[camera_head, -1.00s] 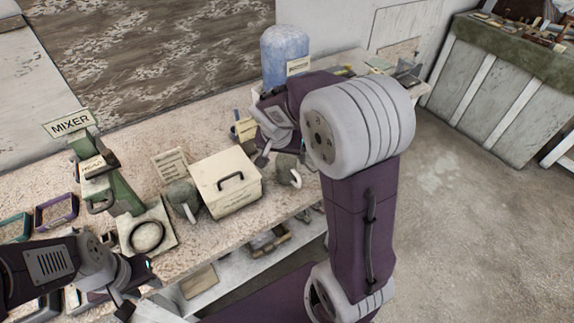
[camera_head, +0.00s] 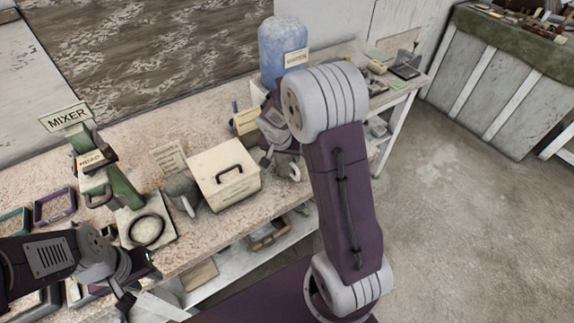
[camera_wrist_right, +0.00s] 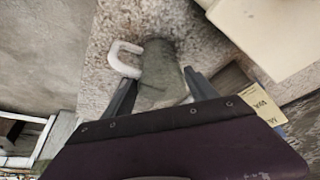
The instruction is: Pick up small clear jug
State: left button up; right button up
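A grey-green jug with a white handle (camera_wrist_right: 160,68) stands on the speckled bench in the right wrist view. It also shows in the head view (camera_head: 289,167), partly hidden by my right gripper and arm. A similar jug (camera_head: 182,192) stands left of the cream box. I cannot tell from looks which is the clear one. My right gripper (camera_wrist_right: 163,88) is open, with one finger on each side of the first jug's body; contact is not clear. My left gripper (camera_head: 128,290) is at the bench's front edge, lower left, away from both jugs; its fingers are unclear.
A cream box with a black handle (camera_head: 226,175) stands between the two jugs. A blue bottle (camera_head: 283,52) and a yellow card (camera_head: 246,121) are behind the right gripper. The green mixer (camera_head: 118,185) stands at left with trays (camera_head: 55,206) beside it.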

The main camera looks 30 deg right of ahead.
grip_shut()
jog(key=s+d+r, duration=0.2)
jog(key=s+r, duration=0.9)
jog(key=shift+s+d+p, duration=0.2)
jog(key=shift+s+p, duration=0.05)
jog(key=shift+p, duration=0.1)
